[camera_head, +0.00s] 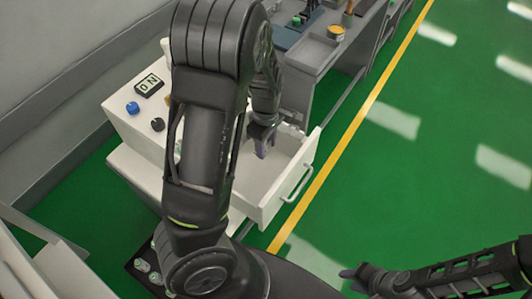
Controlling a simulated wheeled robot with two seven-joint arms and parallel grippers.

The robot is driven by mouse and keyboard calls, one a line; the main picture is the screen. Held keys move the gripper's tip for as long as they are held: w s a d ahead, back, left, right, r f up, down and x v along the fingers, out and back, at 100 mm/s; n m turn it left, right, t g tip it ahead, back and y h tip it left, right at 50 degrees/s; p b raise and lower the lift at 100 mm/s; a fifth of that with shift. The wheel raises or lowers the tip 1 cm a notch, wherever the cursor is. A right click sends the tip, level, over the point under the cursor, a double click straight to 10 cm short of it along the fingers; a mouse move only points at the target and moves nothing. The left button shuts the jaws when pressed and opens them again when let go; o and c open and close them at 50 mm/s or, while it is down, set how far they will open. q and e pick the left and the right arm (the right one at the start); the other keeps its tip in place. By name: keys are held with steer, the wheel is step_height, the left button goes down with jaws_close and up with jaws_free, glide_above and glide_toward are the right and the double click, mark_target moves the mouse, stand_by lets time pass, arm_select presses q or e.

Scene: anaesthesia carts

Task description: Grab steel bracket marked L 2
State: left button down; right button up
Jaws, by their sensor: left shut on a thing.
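My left gripper (262,148) reaches down into the open white drawer (272,207) of a white cart. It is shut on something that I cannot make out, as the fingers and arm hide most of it. A small greyish metal piece (291,130) shows just right of the gripper at the drawer's back edge; I cannot tell whether it is the steel bracket. No "L 2" marking is readable. My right gripper (352,273) is low at the bottom right, over the floor and away from the cart; its jaws are too small to judge.
A grey bench (310,62) with a yellow-topped tin (336,32) stands behind. Green floor (430,150) is clear on the right.

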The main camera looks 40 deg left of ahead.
arm_select(q)
steer(key=shift+r, duration=1.15)
